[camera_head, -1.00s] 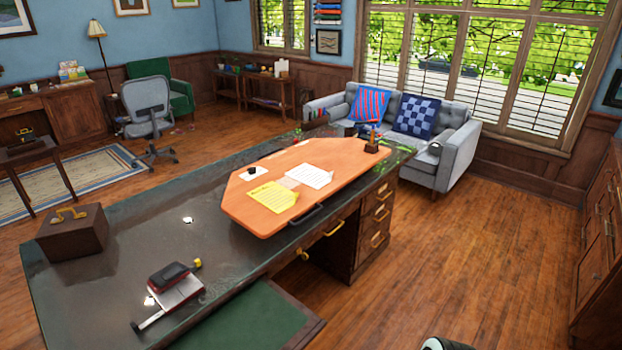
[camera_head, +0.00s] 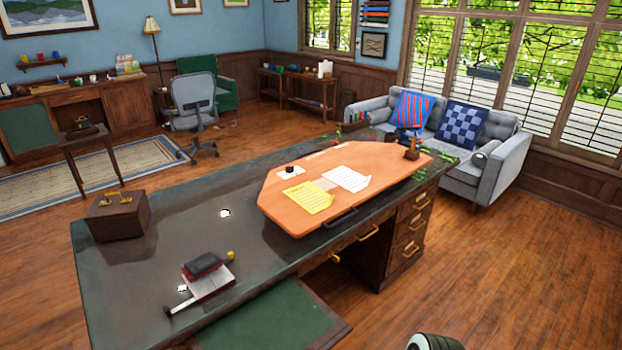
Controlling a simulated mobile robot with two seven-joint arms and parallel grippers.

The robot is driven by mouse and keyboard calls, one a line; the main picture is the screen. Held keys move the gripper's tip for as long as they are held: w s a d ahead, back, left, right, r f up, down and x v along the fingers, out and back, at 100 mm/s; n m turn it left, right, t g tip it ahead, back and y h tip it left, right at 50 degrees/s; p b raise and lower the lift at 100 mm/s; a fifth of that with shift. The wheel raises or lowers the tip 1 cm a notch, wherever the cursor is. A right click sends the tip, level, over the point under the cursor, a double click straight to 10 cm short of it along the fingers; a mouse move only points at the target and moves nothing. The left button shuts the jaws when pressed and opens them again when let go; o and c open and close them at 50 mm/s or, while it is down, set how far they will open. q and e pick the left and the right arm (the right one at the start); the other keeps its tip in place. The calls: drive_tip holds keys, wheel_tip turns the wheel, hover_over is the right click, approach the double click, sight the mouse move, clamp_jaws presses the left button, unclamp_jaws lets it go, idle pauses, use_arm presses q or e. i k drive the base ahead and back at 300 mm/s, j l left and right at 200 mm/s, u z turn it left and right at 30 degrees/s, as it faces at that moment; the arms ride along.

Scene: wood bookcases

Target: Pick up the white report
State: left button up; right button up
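A white sheet of paper (camera_head: 347,179), which looks like the white report, lies flat on an orange board (camera_head: 285,208) on the dark desk. A yellow sheet (camera_head: 308,196) lies to its left and nearer, with a beige piece between them. A smaller white paper (camera_head: 291,172) with a small black item on it lies farther left on the board. Neither gripper is in view. Only a dark, rounded part, perhaps of my arm, shows at the bottom edge.
The desk (camera_head: 185,255) also holds a brown box (camera_head: 117,217) and a red, black and white device (camera_head: 207,278). Its drawers (camera_head: 412,225) face right. Open wooden floor (camera_head: 500,275) lies to the right. A grey sofa (camera_head: 500,165) stands behind.

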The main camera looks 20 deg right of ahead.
sight(349, 180)
drive_tip(key=i+l+u, duration=0.1)
drive_tip(key=l+u, duration=0.4)
drive_tip(key=u, duration=0.2)
drive_tip(key=l+u, duration=0.85)
drive_tip(key=l, duration=0.55)
drive_tip(key=k+l, duration=0.1)
drive_tip(key=l, duration=0.35)
drive_tip(key=k+l+u, duration=0.15)
drive_tip(key=l, duration=0.7)
drive_tip(key=k+l+u, duration=0.1)
drive_tip(key=l, duration=0.35)
drive_tip(key=k+l, duration=0.25)
drive_tip(key=l, duration=0.15)
drive_tip(key=i+u, duration=0.05)
